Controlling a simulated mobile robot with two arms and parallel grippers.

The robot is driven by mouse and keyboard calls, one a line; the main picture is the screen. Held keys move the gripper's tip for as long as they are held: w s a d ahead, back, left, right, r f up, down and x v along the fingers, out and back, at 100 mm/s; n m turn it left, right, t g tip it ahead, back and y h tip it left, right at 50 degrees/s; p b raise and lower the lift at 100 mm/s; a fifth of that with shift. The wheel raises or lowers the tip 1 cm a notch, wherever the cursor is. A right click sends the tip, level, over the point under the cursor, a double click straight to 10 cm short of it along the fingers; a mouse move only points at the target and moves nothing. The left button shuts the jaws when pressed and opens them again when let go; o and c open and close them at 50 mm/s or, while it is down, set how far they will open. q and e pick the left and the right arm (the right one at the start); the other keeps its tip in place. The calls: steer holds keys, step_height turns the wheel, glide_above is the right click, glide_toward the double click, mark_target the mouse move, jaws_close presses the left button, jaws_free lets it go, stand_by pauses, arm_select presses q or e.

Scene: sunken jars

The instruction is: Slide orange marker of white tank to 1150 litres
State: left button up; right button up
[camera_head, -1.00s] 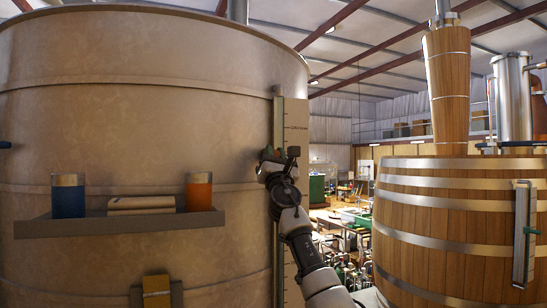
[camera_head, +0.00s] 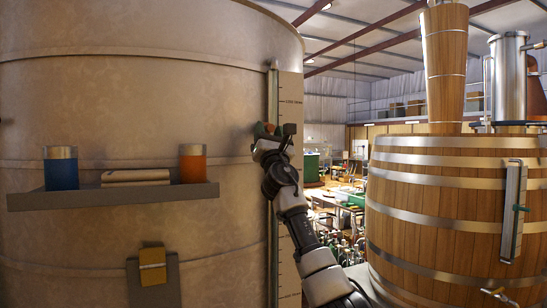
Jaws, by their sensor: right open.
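The white tank (camera_head: 120,110) is a large, pale, beige-looking cylinder filling the left half of the view. A pale upright scale strip (camera_head: 290,125) with dark ticks and small lettering I cannot read runs down its right side, beside a narrow rail (camera_head: 273,90). My right gripper (camera_head: 266,131) is open at the rail, below the upper lettering. A small orange-brown patch shows at its fingertips; it may be the orange marker, but the gripper largely hides it. I cannot tell whether they touch. My left gripper is not in view.
Benches (camera_head: 345,195) lie beyond the gap.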

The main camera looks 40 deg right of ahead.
steer(key=b+v, duration=0.4)
steer(key=v, duration=0.5)
steer(key=shift+f, duration=0.15)
